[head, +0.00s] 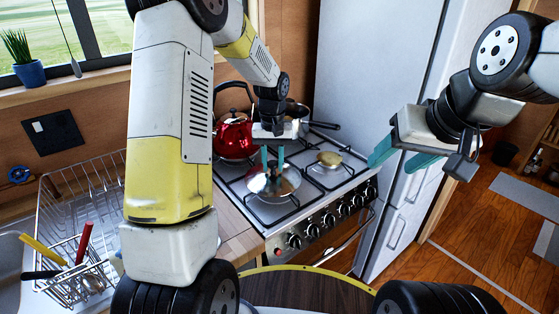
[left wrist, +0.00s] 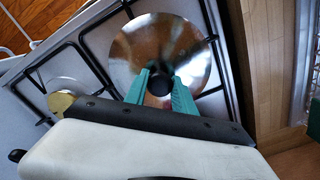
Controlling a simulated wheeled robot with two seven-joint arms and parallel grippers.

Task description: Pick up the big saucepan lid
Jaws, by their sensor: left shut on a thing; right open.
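The big saucepan lid (head: 285,183) is a shiny steel disc on the front left part of the stove, over a burner grate. In the left wrist view the lid (left wrist: 185,42) shows its dark round knob (left wrist: 160,83) between the teal fingers. My left gripper (head: 272,162) reaches down from above and is shut on the lid's knob; it also shows in the left wrist view (left wrist: 161,88). Whether the lid touches the grate is hard to tell. My right gripper (head: 405,155) is open and empty, to the right of the stove, in front of the fridge.
A red kettle (head: 233,135) stands on the back left burner and a pot (head: 296,110) behind my left gripper. A small brass-coloured lid (head: 329,158) lies on the right burner. The fridge (head: 365,75) stands right; a dish rack (head: 70,200) is left.

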